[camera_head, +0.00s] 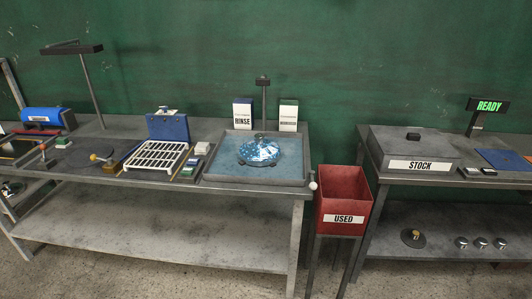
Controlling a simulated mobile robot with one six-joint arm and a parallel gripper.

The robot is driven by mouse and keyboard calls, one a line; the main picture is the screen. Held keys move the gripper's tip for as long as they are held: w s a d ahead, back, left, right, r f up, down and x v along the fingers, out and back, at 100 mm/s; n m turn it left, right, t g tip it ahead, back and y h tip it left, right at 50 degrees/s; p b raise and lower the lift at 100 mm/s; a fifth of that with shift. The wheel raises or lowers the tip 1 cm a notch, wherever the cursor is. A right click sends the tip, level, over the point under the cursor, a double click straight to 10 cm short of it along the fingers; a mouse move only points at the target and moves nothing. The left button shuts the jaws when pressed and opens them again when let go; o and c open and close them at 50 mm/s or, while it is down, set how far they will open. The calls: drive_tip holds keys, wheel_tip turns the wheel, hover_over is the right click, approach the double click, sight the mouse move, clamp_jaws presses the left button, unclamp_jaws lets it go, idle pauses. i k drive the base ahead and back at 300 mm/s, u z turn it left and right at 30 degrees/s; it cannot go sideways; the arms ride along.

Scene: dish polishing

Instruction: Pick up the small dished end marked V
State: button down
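Three small, shiny, rounded pieces sit in a row on the lower shelf of the right bench: the left one (461,242), the middle one (480,243) and the right one (500,243). They may be small dished ends, but they are too small for me to read any mark, so I cannot tell which is V. A larger shiny domed piece (263,151), mottled blue and white, lies in the shallow basin (215,170) on the left bench. My gripper is not in view.
A dark disc with a yellowish knob (413,238) lies left of the small pieces. A red USED bin (343,190) stands between the benches. A grey STOCK box (412,150) and a READY sign (488,106) are on the right bench. The left bench's lower shelf (150,225) is bare.

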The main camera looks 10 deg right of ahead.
sight(260, 151)
drive_tip(key=u, duration=0.1)
drive_tip(key=i, duration=0.95)
drive_tip(key=z, duration=0.7)
drive_tip(key=k, duration=0.15)
drive_tip(key=u, duration=2.95)
